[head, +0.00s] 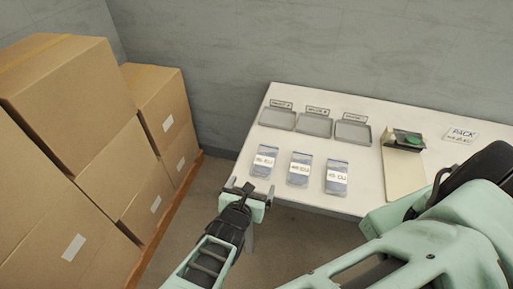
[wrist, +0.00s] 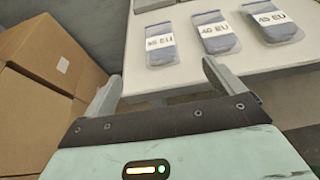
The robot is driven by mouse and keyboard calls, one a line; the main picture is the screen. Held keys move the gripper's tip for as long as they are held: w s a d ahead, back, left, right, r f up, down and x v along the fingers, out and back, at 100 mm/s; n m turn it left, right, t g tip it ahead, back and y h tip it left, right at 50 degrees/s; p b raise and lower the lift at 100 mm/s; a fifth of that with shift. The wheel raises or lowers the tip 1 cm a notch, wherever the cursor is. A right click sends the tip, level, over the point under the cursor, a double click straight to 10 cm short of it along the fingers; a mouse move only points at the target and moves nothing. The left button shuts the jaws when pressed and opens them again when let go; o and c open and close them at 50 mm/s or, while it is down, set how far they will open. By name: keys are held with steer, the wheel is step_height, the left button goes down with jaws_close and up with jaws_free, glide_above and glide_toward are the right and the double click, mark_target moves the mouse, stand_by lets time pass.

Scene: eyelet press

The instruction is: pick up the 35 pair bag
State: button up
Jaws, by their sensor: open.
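The bag whose label seems to read 35 EU (head: 264,162) is a flat clear bag with blue-grey contents. It lies leftmost of three on the white table, near its front left edge. The wrist view shows it at the top middle (wrist: 160,46), with its label small and blurred. My gripper (head: 249,188) is open and empty by the table's front left corner, on the near side of this bag and apart from it. In the wrist view, the two fingers (wrist: 162,72) point toward the table edge, with nothing between them.
The 40 EU bag (head: 299,169) and 45 EU bag (head: 337,178) lie to the right. Three grey trays (head: 314,125) with label cards stand behind. A press with a green part (head: 407,140) and a PACK card (head: 461,134) are further right. Stacked cartons (head: 70,100) fill the left.

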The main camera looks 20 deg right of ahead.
steer(key=b, duration=0.5)
glide_toward(265, 160)
steer(key=x, duration=0.4)
steer(key=shift+r, duration=0.1)
steer(key=b+x, duration=0.3)
steer(key=x, duration=0.1)
steer(key=shift+w+d+f, duration=0.1)
steer(key=shift+w+f, duration=0.15)
steer(key=shift+f, duration=0.1)
steer(key=shift+w+d, duration=0.15)
steer(key=shift+w, duration=0.1)
steer(key=shift+c, duration=0.3)
steer(key=c, duration=1.1)
